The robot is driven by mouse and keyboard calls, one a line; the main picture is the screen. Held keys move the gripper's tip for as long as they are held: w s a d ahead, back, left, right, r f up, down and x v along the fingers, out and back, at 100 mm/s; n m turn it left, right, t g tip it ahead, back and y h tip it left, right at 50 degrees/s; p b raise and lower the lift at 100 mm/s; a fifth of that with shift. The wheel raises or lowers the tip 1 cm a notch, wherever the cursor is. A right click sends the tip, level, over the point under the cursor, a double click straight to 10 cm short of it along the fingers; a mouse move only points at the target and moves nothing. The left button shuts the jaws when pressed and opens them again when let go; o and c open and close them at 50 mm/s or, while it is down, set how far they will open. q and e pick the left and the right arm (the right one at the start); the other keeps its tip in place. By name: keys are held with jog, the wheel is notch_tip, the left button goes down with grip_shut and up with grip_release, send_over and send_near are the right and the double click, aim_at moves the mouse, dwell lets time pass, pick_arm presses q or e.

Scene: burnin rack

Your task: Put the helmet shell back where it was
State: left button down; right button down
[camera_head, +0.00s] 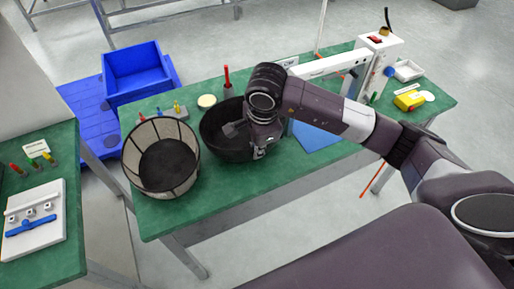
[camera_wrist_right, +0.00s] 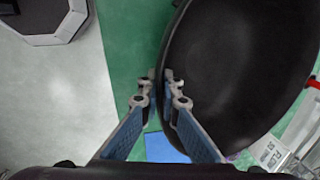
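The helmet shell (camera_head: 213,145) is a black, bowl-like shell, open side up, over the middle table just right of a mesh basket. It fills the right of the right wrist view (camera_wrist_right: 235,60). My right gripper (camera_head: 259,153) is at its near right rim. In the wrist view, the right gripper's fingertips (camera_wrist_right: 160,78) are close together with the rim between them, one finger outside and one inside the shell. I cannot tell whether the shell's underside touches the table. My left gripper is not in view.
The mesh basket (camera_head: 138,158) stands close on the left. A blue mat (camera_head: 318,142) lies right of the shell. Behind are a round tan lid (camera_head: 206,101) and a red upright tool (camera_head: 227,84). A white fixture (camera_head: 378,62) stands at the right. A blue bin (camera_head: 137,72) is back left.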

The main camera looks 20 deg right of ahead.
jog(key=shift+f, duration=0.1)
jog(key=c, duration=2.2)
grip_release()
jog(key=shift+o, duration=0.2)
jog(key=shift+r, duration=0.35)
notch_tip(320, 180, up, 12)
jog(key=s+b, duration=0.2)
jog(key=shift+s+f, duration=0.15)
jog(key=shift+f, duration=0.1)
